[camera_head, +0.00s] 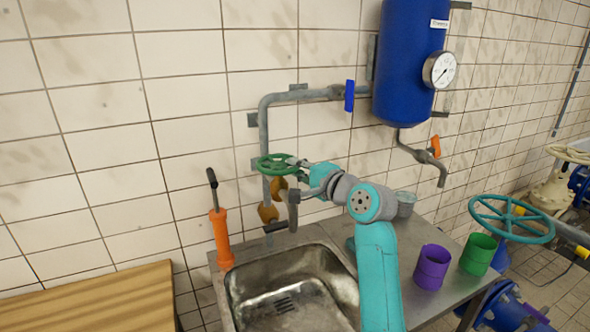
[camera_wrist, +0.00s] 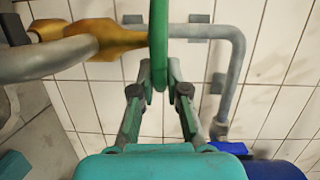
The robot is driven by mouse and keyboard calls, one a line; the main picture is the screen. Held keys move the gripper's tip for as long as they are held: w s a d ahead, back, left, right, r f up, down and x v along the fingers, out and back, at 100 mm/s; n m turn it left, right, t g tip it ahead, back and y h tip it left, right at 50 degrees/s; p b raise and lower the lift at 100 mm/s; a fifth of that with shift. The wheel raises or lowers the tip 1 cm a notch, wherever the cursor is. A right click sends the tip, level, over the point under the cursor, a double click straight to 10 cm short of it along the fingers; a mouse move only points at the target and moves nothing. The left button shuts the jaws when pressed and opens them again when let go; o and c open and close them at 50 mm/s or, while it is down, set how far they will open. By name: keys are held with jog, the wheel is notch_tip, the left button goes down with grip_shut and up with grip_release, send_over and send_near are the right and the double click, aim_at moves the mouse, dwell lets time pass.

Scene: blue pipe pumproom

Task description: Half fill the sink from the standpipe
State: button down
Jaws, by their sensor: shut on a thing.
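The steel sink (camera_head: 240,290) stands against the tiled wall. Its bare bottom and slotted drain show, and I see no water in it. The grey standpipe (camera_head: 263,125) runs down the wall to a brass valve (camera_head: 267,212) behind the sink. A green handwheel (camera_head: 272,160) sits on top of this valve. My gripper (camera_head: 297,164) reaches it from the right. In the wrist view the wheel's rim (camera_wrist: 158,45) stands between the fingertips of my gripper (camera_wrist: 158,78), which are shut on it. My arm hides part of the spout and the sink's right side.
An orange hand pump (camera_head: 221,238) stands at the sink's left corner. A grey cup (camera_head: 405,206), a purple cup (camera_head: 432,267) and a green cup (camera_head: 478,254) stand on the right counter. A blue tank (camera_head: 405,70) and blue lever (camera_head: 349,96) are above.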

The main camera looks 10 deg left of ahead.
jog(key=shift+w+d+n+g+y, duration=0.1)
jog(key=shift+w+n+g+y, duration=0.25)
jog(key=shift+n+g+y, duration=0.55)
jog(key=shift+w+a+n+g+y, duration=0.1)
jog(key=shift+w+n+g+y, duration=0.25)
jog(key=shift+n+g, duration=0.65)
jog(key=shift+w+d+n+g+y, duration=0.1)
jog(key=shift+w+n+g+y, duration=0.35)
jog(key=shift+g, duration=0.95)
jog(key=shift+n, duration=0.25)
jog(key=c, duration=1.2)
grip_release()
jog(key=shift+o, duration=0.2)
jog(key=f+v, duration=0.1)
jog(key=v, duration=1.1)
jog(key=shift+r, duration=0.3)
